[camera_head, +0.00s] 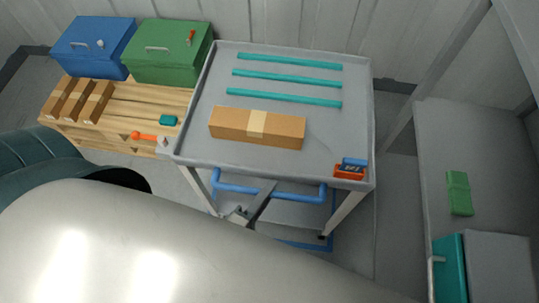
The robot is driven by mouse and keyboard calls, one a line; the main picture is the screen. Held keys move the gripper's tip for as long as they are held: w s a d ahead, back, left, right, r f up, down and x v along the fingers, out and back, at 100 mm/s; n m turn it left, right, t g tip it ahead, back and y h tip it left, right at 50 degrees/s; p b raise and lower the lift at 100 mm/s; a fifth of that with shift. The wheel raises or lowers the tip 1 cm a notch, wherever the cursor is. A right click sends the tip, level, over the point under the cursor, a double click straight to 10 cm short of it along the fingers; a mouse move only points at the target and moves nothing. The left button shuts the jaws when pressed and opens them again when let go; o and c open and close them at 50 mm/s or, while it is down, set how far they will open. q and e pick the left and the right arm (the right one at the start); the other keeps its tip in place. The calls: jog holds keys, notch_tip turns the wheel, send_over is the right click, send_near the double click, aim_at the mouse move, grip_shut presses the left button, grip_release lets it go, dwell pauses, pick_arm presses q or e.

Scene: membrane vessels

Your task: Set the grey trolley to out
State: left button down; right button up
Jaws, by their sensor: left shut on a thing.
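The grey trolley (340,215) stands in the middle of the view, with a raised rim around its flat top. A blue bar handle (300,197) runs along its near side below the top. My left gripper (264,197) is at the middle of this handle and is shut on it. My own pale arm hides part of the trolley's lower frame and the floor in front. My right gripper is not in view.
The trolley carries a cardboard box (230,123), several teal strips (285,78) and a small orange-and-blue item (350,170). A wooden pallet (130,100) with a blue box (95,50) and green box (168,55) adjoins its left. A grey bench (430,140) stands right.

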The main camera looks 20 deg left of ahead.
pick_arm(q)
jog(key=shift+s+d+f, duration=0.1)
jog(key=shift+s, duration=0.1)
jog(key=c, duration=1.6)
grip_release()
jog(key=shift+c, duration=0.2)
